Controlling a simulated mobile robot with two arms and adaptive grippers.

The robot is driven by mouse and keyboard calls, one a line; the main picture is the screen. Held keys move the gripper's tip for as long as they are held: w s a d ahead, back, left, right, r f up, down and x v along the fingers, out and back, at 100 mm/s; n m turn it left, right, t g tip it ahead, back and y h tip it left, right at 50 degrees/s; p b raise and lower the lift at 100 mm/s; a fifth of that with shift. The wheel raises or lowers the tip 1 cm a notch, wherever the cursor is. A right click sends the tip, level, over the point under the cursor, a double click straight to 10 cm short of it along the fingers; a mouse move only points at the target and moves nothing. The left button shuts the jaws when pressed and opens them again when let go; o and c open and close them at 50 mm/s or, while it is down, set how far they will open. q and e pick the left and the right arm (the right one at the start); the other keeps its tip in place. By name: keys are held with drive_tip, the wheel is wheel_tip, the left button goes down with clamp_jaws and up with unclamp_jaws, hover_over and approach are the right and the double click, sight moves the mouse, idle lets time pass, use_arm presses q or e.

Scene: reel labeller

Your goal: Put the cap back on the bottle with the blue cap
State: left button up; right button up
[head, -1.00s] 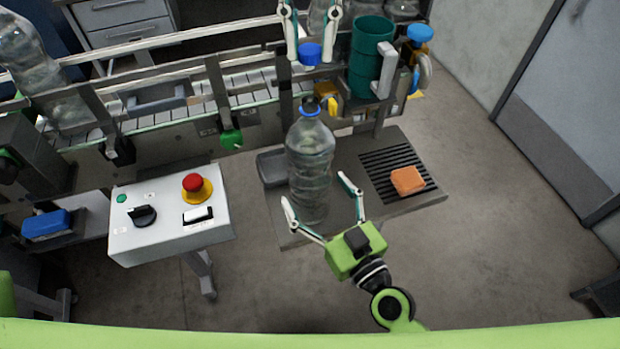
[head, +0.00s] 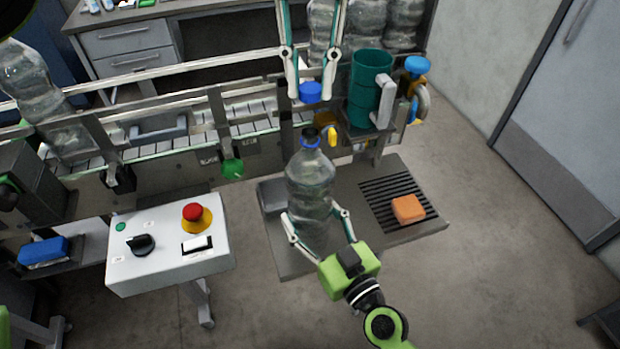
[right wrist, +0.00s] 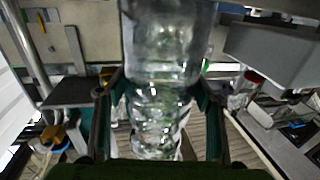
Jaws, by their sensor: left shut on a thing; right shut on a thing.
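The clear bottle (head: 308,185) stands upright on the grey platform (head: 292,262). Its open neck has a blue ring and a dark mouth. My right gripper (head: 312,214) reaches in from the lower right and is shut around the bottle's body. The bottle (right wrist: 165,50) also fills the middle of the right wrist view, between the two fingers. My left gripper (head: 310,90), at the top of the head view, is shut on the blue cap (head: 311,93). The cap appears above the bottle's mouth, apart from it.
A teal bin (head: 366,95) stands right of the cap. An orange sponge (head: 408,209) lies on the platform's grating. A control box (head: 165,255) with a red button (head: 193,211) stands at left. The conveyor (head: 195,128) runs behind.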

use_arm(q)
hover_over(310, 133)
drive_tip(key=shift+w+f, duration=0.15)
drive_tip(key=shift+f, duration=0.95)
drive_tip(key=shift+w+f, duration=0.1)
drive_tip(key=shift+f, duration=0.95)
drive_tip(key=shift+f, duration=0.1)
drive_tip(key=shift+f, duration=0.75)
drive_tip(key=shift+f, duration=0.6)
